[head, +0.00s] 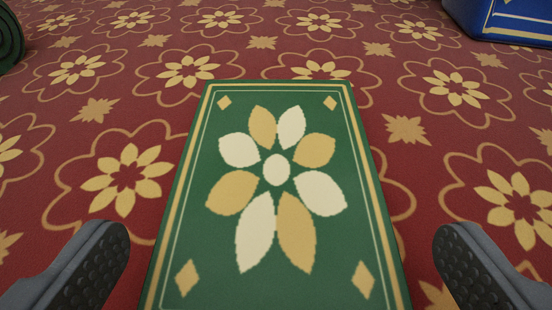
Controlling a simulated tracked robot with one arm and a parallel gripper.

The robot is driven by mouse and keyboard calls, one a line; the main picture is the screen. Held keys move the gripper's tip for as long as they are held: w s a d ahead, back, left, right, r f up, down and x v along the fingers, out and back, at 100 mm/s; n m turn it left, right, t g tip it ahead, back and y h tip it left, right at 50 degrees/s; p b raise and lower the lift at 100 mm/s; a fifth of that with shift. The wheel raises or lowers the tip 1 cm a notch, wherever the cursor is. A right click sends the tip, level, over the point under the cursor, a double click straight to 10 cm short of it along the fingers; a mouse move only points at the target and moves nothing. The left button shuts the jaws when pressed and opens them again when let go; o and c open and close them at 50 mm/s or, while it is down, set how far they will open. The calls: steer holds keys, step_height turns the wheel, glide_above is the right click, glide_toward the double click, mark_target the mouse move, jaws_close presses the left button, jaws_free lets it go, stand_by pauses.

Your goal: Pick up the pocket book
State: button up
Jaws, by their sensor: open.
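The pocket book (275,170) has a green cover with a cream and gold flower and gold border lines. It lies flat on the floor in the middle of the head view, and its near end runs out of the bottom of the picture. My gripper (282,262) is open, with one dark padded finger on each side of the book's near part. Both fingers appear apart from the book, with red floor showing between each finger and the book's edges. Nothing is held.
The floor (405,130) is red with gold flower patterns and is clear around the book. A blue object with gold and white trim (505,22) stands at the top right. A dark green rounded object (9,38) is cut off at the top left.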

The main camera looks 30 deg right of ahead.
mark_target(272, 242)
steer(key=shift+w+d+f+b, duration=0.25)
steer(key=shift+w+f+b, duration=0.15)
steer(key=shift+w+f, duration=0.15)
steer(key=shift+w+d+f+b, duration=0.2)
steer(key=shift+w+f+b, duration=0.2)
steer(key=shift+w, duration=0.2)
steer(key=shift+b+x, duration=0.35)
steer(key=shift+x, duration=0.7)
steer(key=shift+w+d, duration=0.15)
steer(key=c, duration=1)
